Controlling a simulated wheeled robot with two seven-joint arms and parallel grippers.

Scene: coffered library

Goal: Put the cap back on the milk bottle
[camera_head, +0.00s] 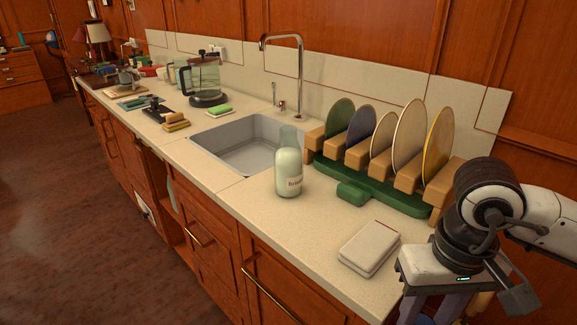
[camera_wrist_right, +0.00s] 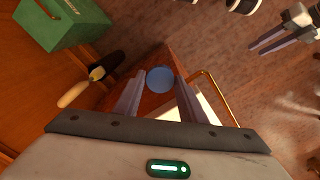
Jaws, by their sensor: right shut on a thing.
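The milk bottle (camera_head: 289,171), clear glass with white milk and a label, stands upright on the counter in front of the sink's right end. Its mouth shows no cap. My right gripper (camera_head: 426,312) is at the lower right of the head view, beyond the counter's near right end and well apart from the bottle. In the right wrist view its fingers are shut on a round blue cap (camera_wrist_right: 160,80), held between the fingertips. My left gripper (camera_wrist_right: 273,40) shows at the upper right of the wrist view, its two fingers apart with nothing between them; it is outside the head view.
A dish rack (camera_head: 375,187) with several plates stands right of the bottle. A pale flat box (camera_head: 370,248) lies on the near counter. The sink (camera_head: 238,147) is behind the bottle. A green box (camera_wrist_right: 62,22) and a wooden-handled tool (camera_wrist_right: 90,80) show in the wrist view.

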